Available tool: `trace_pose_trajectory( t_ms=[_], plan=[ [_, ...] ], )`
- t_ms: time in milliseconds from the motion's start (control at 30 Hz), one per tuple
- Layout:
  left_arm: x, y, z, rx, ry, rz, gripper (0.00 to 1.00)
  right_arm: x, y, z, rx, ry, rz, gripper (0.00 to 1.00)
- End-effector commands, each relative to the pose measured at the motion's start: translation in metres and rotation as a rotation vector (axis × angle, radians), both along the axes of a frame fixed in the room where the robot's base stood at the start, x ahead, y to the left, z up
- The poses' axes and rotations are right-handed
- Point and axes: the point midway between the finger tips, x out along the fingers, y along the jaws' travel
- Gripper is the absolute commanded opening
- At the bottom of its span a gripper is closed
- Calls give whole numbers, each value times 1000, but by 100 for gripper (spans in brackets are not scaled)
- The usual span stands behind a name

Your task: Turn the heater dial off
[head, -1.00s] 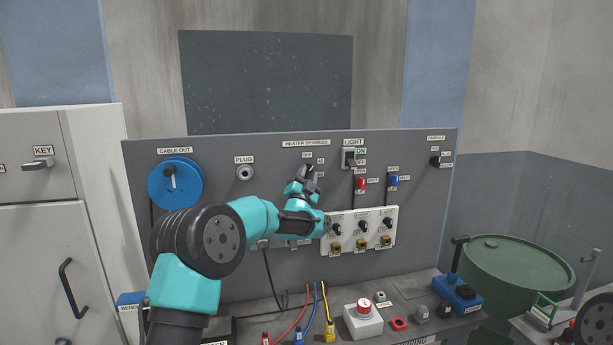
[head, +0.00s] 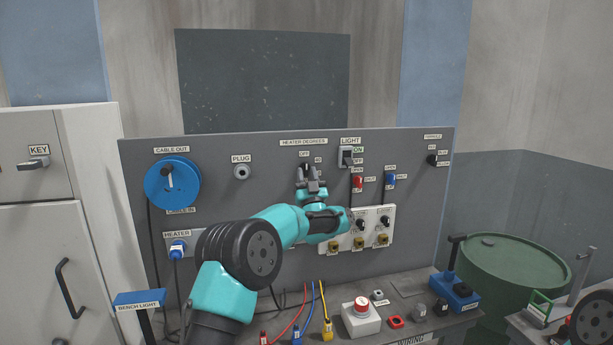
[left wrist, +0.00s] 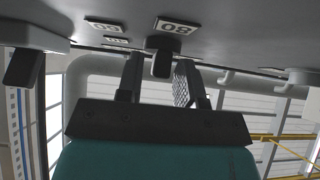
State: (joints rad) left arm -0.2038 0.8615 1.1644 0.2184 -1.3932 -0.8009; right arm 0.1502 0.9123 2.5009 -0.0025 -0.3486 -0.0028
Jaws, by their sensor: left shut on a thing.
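The heater dial (head: 306,167) is a small black knob on the grey panel, under the "HEATER DEGREES" label (head: 304,142), with an "OFF" mark (head: 304,154) above it. My left gripper (head: 311,181) is at the dial, its fingers largely covering it in the head view. In the left wrist view, the black dial (left wrist: 162,58) sits between the two fingers, and my left gripper (left wrist: 160,85) is shut on it. The dial's exact pointing is partly hidden. My right gripper is not in view.
A light switch (head: 348,158) is just right of the dial. Red (head: 357,182) and blue (head: 391,180) valve handles and a white knob panel (head: 385,238) lie lower right. A blue cable reel (head: 172,182) is at left. An emergency button box (head: 362,316) stands on the bench.

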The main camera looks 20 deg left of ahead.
Motion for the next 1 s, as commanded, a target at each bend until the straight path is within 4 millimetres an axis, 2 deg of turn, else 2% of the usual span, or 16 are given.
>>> trace_pose_trajectory(
  t_ms=[300, 333, 400, 767, 1000],
  plan=[
    [0, 1, 2, -2, -3, -1, 10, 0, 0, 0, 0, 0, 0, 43],
    [0, 1, 2, -1, -4, 0, 35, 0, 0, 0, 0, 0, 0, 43],
    [0, 1, 2, -1, -3, 0, 40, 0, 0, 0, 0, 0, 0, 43],
    [-2, -1, -2, -2, -1, -1, 40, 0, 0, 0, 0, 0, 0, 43],
    [-17, -10, -20, 0, 1, -1, 40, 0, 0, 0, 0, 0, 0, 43]
  ],
)
